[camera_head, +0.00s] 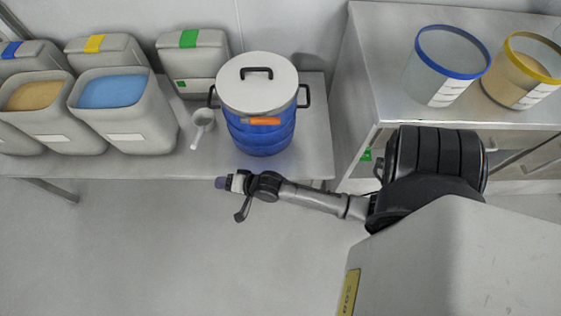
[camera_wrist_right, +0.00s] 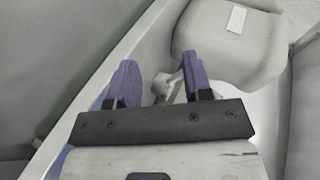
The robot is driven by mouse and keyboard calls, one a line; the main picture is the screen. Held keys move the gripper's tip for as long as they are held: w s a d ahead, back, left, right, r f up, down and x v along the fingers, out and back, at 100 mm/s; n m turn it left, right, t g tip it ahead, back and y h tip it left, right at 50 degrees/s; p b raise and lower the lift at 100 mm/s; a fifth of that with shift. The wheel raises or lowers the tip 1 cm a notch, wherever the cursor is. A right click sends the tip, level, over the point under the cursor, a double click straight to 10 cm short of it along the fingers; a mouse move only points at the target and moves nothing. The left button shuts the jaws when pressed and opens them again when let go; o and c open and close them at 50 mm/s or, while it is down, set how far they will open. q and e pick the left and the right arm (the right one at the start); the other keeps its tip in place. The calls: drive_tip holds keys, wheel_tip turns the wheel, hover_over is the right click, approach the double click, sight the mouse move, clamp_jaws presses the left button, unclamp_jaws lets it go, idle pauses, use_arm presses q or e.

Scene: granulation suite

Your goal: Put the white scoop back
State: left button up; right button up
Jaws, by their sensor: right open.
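The white scoop (camera_head: 203,118) is on the grey bench (camera_head: 314,150), just left of the blue drum, with its handle pointing toward the bench's front edge. My right gripper (camera_head: 222,183) is in front of the bench edge, below and right of the scoop in the head view, apart from it. In the right wrist view the gripper (camera_wrist_right: 158,84) has its two purple fingers apart. Part of the white scoop (camera_wrist_right: 165,86) shows between and beyond them, partly hidden by the right finger. My left gripper is not in view.
The blue drum (camera_head: 262,138) has a white lid and side handles. Open bins of tan powder (camera_head: 35,120) and blue powder (camera_head: 125,130) stand left of the scoop, with a green-tagged bin (camera_head: 193,60) behind. Two clear tubs, blue-rimmed (camera_head: 440,75) and yellow-rimmed (camera_head: 515,80), stand on the right cabinet.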

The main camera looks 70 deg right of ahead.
drive_tip(key=s+a+r+n+g, duration=0.3)
drive_tip(key=s+n+g, duration=0.1)
drive_tip(key=s+n, duration=0.4)
drive_tip(key=s+a+r+n+g, duration=0.3)
drive_tip(key=s+n+g, duration=0.2)
drive_tip(key=s+n, duration=0.3)
drive_tip(key=s, duration=0.4)
drive_tip(key=shift+s+a+h, duration=0.2)
drive_tip(key=shift+s+h, duration=0.1)
drive_tip(key=shift+s, duration=0.05)
drive_tip(key=shift+r, duration=0.1)
